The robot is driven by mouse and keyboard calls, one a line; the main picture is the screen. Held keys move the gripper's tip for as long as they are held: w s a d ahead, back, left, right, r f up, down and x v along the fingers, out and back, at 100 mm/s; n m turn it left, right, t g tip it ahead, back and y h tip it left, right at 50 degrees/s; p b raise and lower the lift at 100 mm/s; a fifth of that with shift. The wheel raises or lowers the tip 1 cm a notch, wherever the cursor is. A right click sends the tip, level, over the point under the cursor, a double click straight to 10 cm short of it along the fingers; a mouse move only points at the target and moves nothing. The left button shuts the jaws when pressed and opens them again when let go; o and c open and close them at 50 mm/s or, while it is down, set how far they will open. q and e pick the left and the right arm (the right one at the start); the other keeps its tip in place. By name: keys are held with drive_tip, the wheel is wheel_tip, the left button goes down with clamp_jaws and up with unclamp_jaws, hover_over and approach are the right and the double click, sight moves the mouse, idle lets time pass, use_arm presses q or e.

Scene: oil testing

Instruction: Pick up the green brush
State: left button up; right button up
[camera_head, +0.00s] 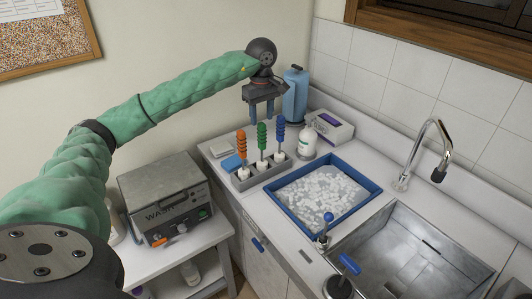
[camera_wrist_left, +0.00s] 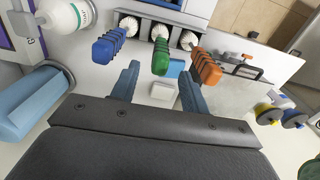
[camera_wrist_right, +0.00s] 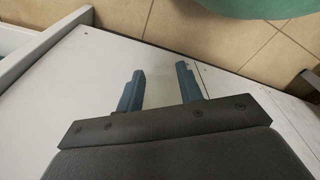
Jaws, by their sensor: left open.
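The green brush (camera_head: 262,136) stands upright in the middle of a grey holder (camera_head: 250,181), between an orange brush (camera_head: 241,145) and a blue brush (camera_head: 280,135). My left gripper (camera_head: 262,108) is open and empty, above and behind the holder in the head view. In the left wrist view the green brush (camera_wrist_left: 161,58) shows just past and between the open fingertips (camera_wrist_left: 160,72), the blue brush (camera_wrist_left: 107,46) to the left and the orange one (camera_wrist_left: 206,66) to the right. No contact is visible. My right gripper (camera_wrist_right: 160,80) is open and empty, seen only in the right wrist view.
A blue tray (camera_head: 371,187) of white pieces lies right of the holder, beside the sink (camera_head: 405,250). A white bottle (camera_head: 307,140), a blue bottle (camera_head: 295,95) and a box (camera_head: 331,127) stand close behind. A wash machine (camera_head: 165,195) is at left.

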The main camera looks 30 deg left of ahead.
sight(262, 132)
use_arm(q)
drive_tip(key=shift+f, duration=0.75)
drive_tip(key=shift+f+p, duration=0.3)
drive_tip(key=shift+p, duration=0.35)
wheel_tip(262, 132, down, 3)
drive_tip(key=p, duration=0.2)
drive_tip(key=shift+f+p, duration=0.2)
drive_tip(key=shift+p, duration=0.1)
drive_tip(key=shift+f, duration=0.6)
use_arm(e)
drive_tip(key=s+d+f, duration=0.3)
drive_tip(key=s+f, duration=0.2)
drive_tip(key=s, duration=0.1)
drive_tip(key=shift+s+f, duration=0.3)
drive_tip(key=shift+d, duration=0.1)
use_arm(q)
clamp_jaws()
